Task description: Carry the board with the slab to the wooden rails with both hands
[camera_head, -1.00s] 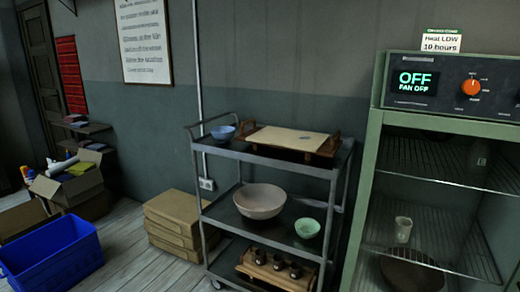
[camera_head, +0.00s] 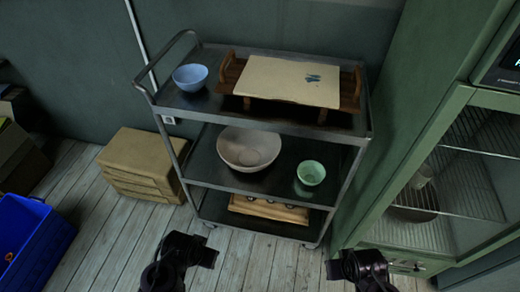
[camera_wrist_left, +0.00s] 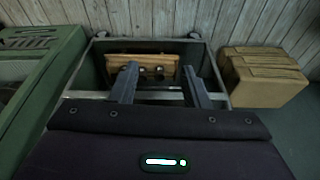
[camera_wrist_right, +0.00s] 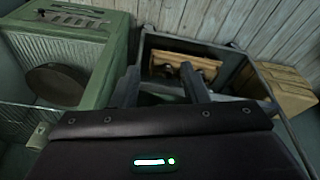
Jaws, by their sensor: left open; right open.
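A pale, flat slab (camera_head: 285,80) with small bluish marks lies on a brown wooden board (camera_head: 232,74) with raised ends at left and right. It rests on the cart's top shelf. My left gripper (camera_head: 188,248) and right gripper (camera_head: 358,265) are at the bottom of the head view, in front of the cart and apart from the board. Both are empty; their spread fingers show in the left wrist view (camera_wrist_left: 158,85) and right wrist view (camera_wrist_right: 160,85). I cannot clearly identify separate wooden rails. The slab hides most of the board.
The metal cart (camera_head: 270,188) also holds a blue bowl (camera_head: 190,77), a pale bowl (camera_head: 248,149), a green bowl (camera_head: 311,173) and a wooden piece (camera_head: 268,209) low down. A green cabinet (camera_head: 400,130) stands close at right. Boxes (camera_head: 140,165) and a blue crate (camera_head: 30,245) are left.

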